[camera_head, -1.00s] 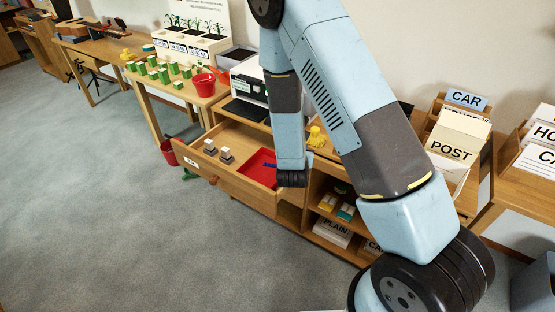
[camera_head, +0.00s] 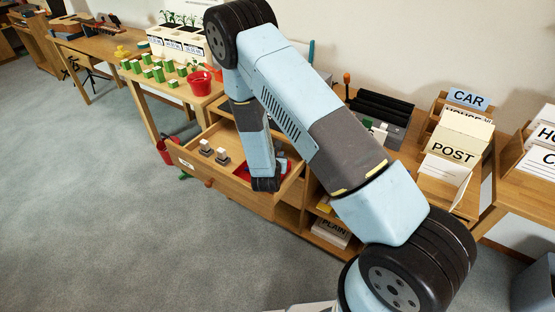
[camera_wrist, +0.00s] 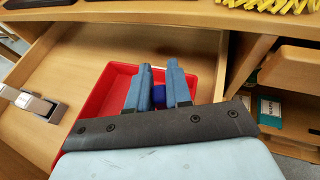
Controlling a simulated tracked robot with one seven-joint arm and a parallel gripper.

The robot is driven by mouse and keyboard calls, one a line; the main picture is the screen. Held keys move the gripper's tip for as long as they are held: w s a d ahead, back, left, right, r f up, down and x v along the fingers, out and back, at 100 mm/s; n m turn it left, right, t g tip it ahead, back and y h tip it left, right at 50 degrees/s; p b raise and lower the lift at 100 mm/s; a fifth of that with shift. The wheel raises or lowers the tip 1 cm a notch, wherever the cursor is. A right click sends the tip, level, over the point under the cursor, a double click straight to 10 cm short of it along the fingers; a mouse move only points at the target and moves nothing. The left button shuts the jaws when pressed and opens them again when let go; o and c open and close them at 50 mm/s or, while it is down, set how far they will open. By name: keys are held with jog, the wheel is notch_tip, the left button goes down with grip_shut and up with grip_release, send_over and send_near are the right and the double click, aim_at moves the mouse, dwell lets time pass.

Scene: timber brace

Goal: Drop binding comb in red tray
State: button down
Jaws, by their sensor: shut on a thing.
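The red tray (camera_wrist: 97,100) lies inside an open wooden drawer (camera_wrist: 60,75). My gripper (camera_wrist: 159,78) points into the tray in the wrist view, with both fingers over its red floor. It is shut on a small dark-blue thing, likely the binding comb (camera_wrist: 158,96), of which only a short piece shows between the fingers. The rest of it is hidden by the fingers and the gripper's dark crossbar. In the head view a strip of the red tray (camera_head: 241,171) shows beside my forearm, which hides most of the gripper.
Two small grey-and-white stamp-like things (camera_head: 214,152) stand in the drawer left of the tray. The drawer's right wall (camera_wrist: 222,65) is close to my gripper. A shelf with boxes (camera_wrist: 270,108) is to the right. A red pot (camera_head: 200,82) stands on the table at left.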

jog(key=shift+f, duration=0.95)
jog(key=c, duration=1)
grip_release()
jog(key=shift+c, duration=0.2)
jog(key=shift+s, duration=0.1)
